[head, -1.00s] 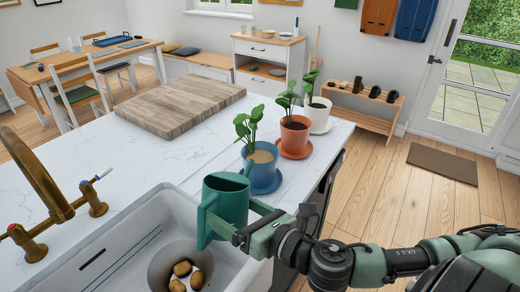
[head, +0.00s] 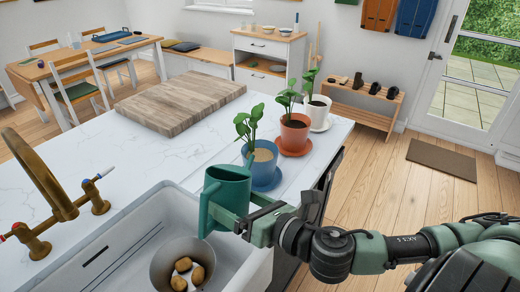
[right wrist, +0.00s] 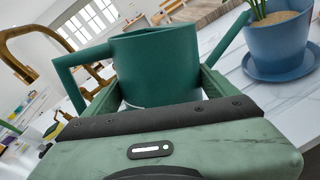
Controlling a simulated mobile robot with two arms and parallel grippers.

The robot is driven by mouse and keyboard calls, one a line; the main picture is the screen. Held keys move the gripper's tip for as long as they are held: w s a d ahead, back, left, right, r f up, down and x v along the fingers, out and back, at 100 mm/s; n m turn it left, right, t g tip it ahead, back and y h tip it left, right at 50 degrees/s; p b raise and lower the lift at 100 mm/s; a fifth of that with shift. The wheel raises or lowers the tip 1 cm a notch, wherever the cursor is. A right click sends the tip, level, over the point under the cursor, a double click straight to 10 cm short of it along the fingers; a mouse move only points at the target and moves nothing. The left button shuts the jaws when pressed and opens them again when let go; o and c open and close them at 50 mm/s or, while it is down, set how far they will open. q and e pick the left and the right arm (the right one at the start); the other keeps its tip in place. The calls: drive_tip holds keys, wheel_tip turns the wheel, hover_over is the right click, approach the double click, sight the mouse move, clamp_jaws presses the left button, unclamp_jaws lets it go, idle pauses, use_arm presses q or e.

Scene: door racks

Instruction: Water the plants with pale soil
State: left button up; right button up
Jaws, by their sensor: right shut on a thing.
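My right gripper (head: 246,222) is shut on a green watering can (head: 226,194), which it holds upright above the sink's right edge. The can also shows in the right wrist view (right wrist: 157,64), between the two fingers, with its spout toward the blue pot. A blue pot (head: 262,170) on a blue saucer has pale, sandy soil and stands just behind the can. A terracotta pot (head: 295,136) and a white pot (head: 318,112), both with dark soil, stand in a row beyond it. My left gripper is not in view.
A white sink (head: 118,254) with a bowl (head: 160,262) of potatoes lies below the can. A brass tap (head: 45,175) stands at left. A wooden board (head: 180,105) lies on the white counter (head: 130,165), which is otherwise mostly clear.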

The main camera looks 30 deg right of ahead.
drive_tip(key=shift+w+d+r+m+p, duration=0.2)
drive_tip(key=shift+r+p, duration=0.2)
drive_tip(key=shift+r, duration=0.2)
drive_tip(key=shift+w+d+r+m+p, duration=0.1)
drive_tip(key=shift+d+r+m+p, duration=0.1)
drive_tip(key=shift+r+p, duration=0.3)
idle(1.1)
drive_tip(key=shift+r, duration=0.1)
drive_tip(key=s+a+f+n+t+b, duration=0.1)
drive_tip(key=s+a+f+n+b, duration=0.2)
drive_tip(key=f+b, duration=0.7)
drive_tip(key=shift+n+t, duration=0.4)
drive_tip(key=shift+n, duration=0.4)
drive_tip(key=r+p, duration=0.6)
drive_tip(key=p, duration=0.1)
drive_tip(key=shift+w+a+r, duration=0.15)
drive_tip(key=shift+w+r, duration=0.15)
drive_tip(key=shift+r, duration=0.05)
drive_tip(key=shift+f, duration=0.15)
drive_tip(key=shift+f, duration=0.1)
